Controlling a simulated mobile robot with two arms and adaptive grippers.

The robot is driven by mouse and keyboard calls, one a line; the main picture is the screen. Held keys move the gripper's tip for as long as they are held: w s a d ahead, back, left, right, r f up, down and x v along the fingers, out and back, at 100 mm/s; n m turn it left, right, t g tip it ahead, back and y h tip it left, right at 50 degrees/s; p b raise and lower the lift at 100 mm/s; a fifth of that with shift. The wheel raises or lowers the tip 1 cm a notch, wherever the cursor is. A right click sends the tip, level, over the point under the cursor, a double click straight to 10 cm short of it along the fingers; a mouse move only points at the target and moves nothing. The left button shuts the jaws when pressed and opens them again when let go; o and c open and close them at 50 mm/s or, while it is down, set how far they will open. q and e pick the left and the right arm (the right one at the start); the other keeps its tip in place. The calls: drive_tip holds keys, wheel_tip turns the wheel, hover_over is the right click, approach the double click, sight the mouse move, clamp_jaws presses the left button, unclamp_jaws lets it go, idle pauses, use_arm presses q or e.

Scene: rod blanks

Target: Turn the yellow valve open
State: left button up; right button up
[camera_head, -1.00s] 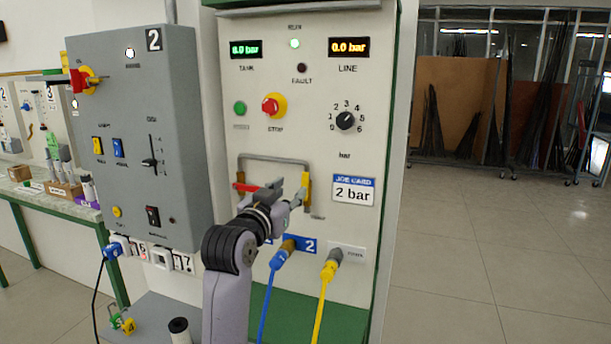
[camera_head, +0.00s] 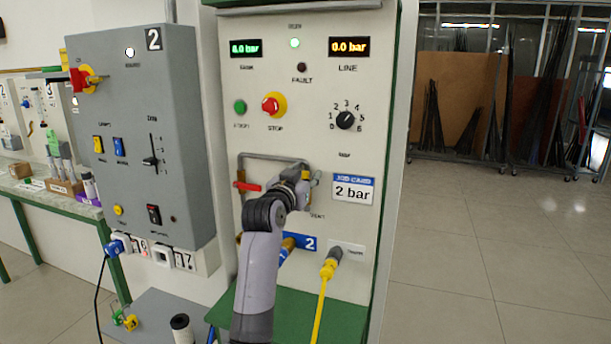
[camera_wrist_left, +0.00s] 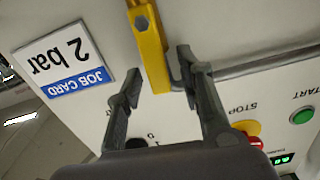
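The yellow valve handle (camera_wrist_left: 150,50) points toward my left gripper in the left wrist view. My left gripper (camera_wrist_left: 159,68) is open, with its two dark fingertips on either side of the handle's end. A gap shows on the left side; whether the right finger touches the handle, I cannot tell. In the head view my left gripper (camera_head: 304,178) is at the panel and hides most of the yellow valve. My right gripper is not in view.
A red-handled valve (camera_head: 248,187) sits left on the same pipe (camera_head: 270,156). The line display (camera_head: 349,47) reads 0.0 bar. A job card (camera_head: 353,190) reads 2 bar. Blue and yellow hoses (camera_head: 321,300) hang below. A grey control box (camera_head: 140,130) juts out at left.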

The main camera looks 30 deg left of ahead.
use_arm(q)
drive_tip(key=shift+c, duration=0.4)
clamp_jaws()
drive_tip(key=shift+a+r+n+p, duration=0.1)
drive_tip(key=shift+a+n+p, duration=0.15)
drive_tip(key=shift+n+p, duration=0.35)
drive_tip(key=shift+o, duration=0.4)
unclamp_jaws()
